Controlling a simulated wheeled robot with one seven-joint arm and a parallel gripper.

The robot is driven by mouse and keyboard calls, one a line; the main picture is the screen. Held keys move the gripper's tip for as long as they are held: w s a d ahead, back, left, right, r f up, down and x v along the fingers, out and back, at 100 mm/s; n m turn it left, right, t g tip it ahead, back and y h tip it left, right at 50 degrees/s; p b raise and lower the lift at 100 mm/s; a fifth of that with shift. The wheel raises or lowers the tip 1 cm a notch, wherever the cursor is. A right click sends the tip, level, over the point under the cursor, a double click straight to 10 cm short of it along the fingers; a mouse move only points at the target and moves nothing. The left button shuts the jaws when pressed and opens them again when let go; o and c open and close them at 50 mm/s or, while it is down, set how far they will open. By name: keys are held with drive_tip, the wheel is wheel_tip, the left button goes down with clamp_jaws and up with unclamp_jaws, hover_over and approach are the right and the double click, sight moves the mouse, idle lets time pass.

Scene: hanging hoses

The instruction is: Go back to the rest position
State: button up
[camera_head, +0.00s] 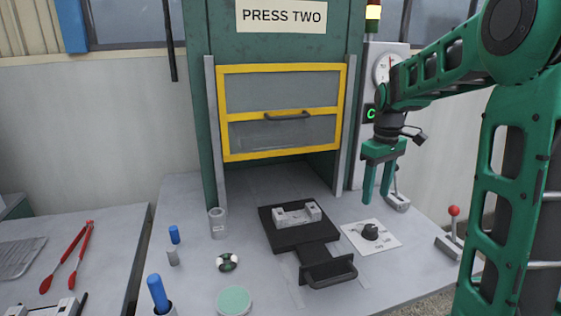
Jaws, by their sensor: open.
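My gripper (377,185) is green and hangs pointing down from my arm at the right of the head view. Its two fingers are open, and I see nothing between them. It is in the air above the right part of the grey bench, behind and above a white plate with a black knob (370,232). It looks clear of everything around it.
A press with a yellow-framed guard (282,157) stands behind. A black tray (303,241) bears a light metal block (297,215). A red-knobbed lever (453,222) is at right. Blue-handled tools (157,292) and a green disc (234,301) are at front left.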

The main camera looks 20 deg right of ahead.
drive_tip(key=s+a+f+m, duration=0.1)
drive_tip(key=s+m, duration=0.4)
drive_tip(key=s, duration=0.9)
drive_tip(key=s+a+f+m, duration=0.1)
drive_tip(key=s+f+m, duration=0.2)
drive_tip(key=s, duration=1.2)
drive_tip(key=shift+a+f+m, duration=0.4)
drive_tip(key=shift+m, duration=0.5)
drive_tip(key=shift+s, duration=0.1)
drive_tip(key=shift+w+f, duration=0.25)
drive_tip(key=shift+w, duration=0.35)
